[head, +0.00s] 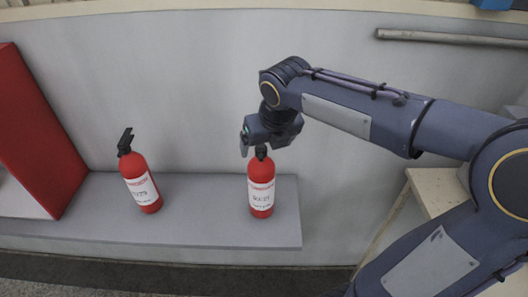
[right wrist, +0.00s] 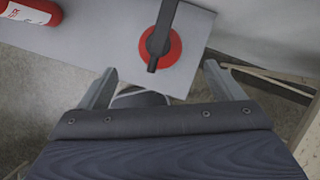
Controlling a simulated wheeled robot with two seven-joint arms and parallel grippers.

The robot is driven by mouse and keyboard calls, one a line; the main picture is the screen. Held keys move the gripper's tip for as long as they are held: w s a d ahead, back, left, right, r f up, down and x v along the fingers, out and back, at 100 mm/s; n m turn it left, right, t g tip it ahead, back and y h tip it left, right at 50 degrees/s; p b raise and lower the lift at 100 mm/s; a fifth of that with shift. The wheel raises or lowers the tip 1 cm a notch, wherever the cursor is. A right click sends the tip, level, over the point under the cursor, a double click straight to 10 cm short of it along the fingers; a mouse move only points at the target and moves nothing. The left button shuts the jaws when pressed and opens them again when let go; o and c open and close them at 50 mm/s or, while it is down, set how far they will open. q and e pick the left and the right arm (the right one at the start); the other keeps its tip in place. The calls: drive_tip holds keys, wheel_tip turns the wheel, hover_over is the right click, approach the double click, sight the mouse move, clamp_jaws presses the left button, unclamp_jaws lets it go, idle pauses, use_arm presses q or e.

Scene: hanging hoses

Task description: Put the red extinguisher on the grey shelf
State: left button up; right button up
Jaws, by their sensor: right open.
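Two red extinguishers with white labels and black handles stand upright on the grey shelf (head: 215,231). The left extinguisher (head: 140,181) is clear of my arms. The right extinguisher (head: 261,190) stands near the shelf's right end, and my right gripper (head: 246,143) is just above its handle. In the right wrist view its round red top and black handle (right wrist: 160,45) lie ahead of the open, empty fingers (right wrist: 158,80), with a gap between. The other extinguisher (right wrist: 32,10) shows at the upper left there. My left gripper is not in view.
A red cabinet (head: 40,130) stands at the left end of the shelf. A grey wall (head: 190,80) runs behind, with a pipe (head: 450,38) at the upper right. A pale wooden surface (head: 440,190) is at the right. The shelf between the extinguishers is clear.

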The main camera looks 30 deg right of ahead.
drive_tip(key=s+a+f+m+y, duration=0.1)
drive_tip(key=s+m, duration=0.5)
drive_tip(key=m, duration=0.6)
drive_tip(key=s+a+f+m+y, duration=0.2)
drive_tip(key=s+m, duration=0.4)
drive_tip(key=m, duration=0.6)
drive_tip(key=s+a+f+m+t+y, duration=0.1)
drive_tip(key=s+a+f+m, duration=0.2)
drive_tip(key=m, duration=0.9)
drive_tip(key=s+f, duration=0.1)
drive_tip(key=s, duration=0.2)
drive_tip(key=shift+s+a, duration=0.15)
drive_tip(key=shift+a, duration=0.25)
